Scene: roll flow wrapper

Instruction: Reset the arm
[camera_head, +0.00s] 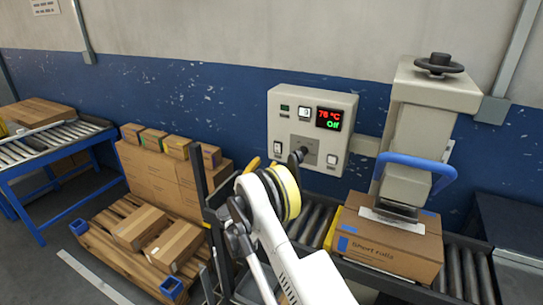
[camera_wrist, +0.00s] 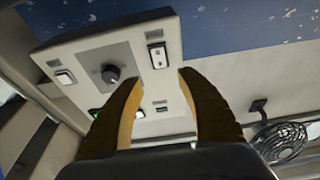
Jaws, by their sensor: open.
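My arm (camera_head: 285,245) rises from the bottom of the head view towards the control box (camera_head: 278,112) on the wall. My gripper (camera_wrist: 158,82) is open and empty in the wrist view, its two yellow-brown fingers apart. The control box also shows in the wrist view (camera_wrist: 88,48), tilted, with a dark round knob (camera_wrist: 110,73) and switches beyond the fingers. In the head view the gripper is mostly hidden behind the wrist, near the box's lower left. The box's display (camera_head: 328,118) reads 76 °C in red and "Off" in green.
A machine column (camera_head: 412,135) with a blue handle (camera_head: 418,162) stands right of the box. A carton (camera_head: 385,238) sits under it on the roller conveyor (camera_head: 455,270). Stacked boxes (camera_head: 160,185) stand on a pallet (camera_head: 105,245) at left, beside a blue-framed roller table (camera_head: 50,150).

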